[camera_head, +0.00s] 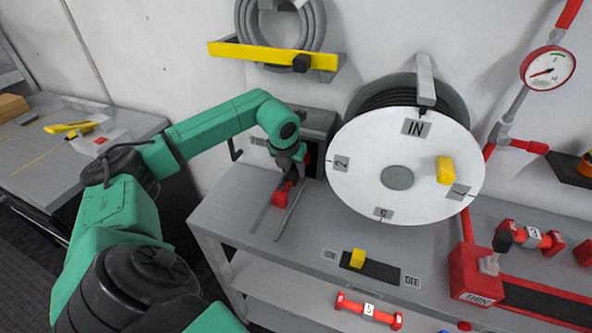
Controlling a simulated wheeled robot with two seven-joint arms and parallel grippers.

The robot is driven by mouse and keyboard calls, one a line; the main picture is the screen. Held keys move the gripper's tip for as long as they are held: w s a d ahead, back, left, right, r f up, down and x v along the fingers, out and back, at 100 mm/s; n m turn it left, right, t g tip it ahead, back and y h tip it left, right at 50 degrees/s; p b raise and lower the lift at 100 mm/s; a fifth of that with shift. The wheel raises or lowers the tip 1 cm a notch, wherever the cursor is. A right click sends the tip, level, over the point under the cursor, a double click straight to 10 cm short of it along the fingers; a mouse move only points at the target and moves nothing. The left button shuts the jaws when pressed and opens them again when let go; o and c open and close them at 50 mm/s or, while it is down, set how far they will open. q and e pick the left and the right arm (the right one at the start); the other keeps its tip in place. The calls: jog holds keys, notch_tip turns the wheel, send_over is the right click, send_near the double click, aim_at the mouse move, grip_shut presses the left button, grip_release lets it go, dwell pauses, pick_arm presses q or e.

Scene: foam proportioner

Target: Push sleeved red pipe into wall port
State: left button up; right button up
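My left arm reaches in from the left, and its gripper (291,170) points down over the back of the grey bench, in front of the grey wall port box (318,122). The box is partly hidden by my arm and the big reel. A red piece (282,194) shows just below the gripper, and a bit of red shows beside it at the box. I cannot tell whether these are parts of one sleeved pipe or whether the fingers hold it. Another (530,236) lies at the right. My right gripper is not in view.
A large white reel (398,195) marked IN, with a yellow knob, stands close right of my gripper. A yellow slider (357,258) sits between ON and OFF labels. A red THIN box (476,274) and gauge (547,68) are at the right. Bare bench (240,205) lies left.

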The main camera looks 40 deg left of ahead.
pick_arm(q)
jog(key=o, duration=0.5)
jog(key=shift+c, duration=0.2)
jog(key=v, duration=1.2)
jog(key=shift+b, duration=0.45)
jog(key=shift+d, duration=0.1)
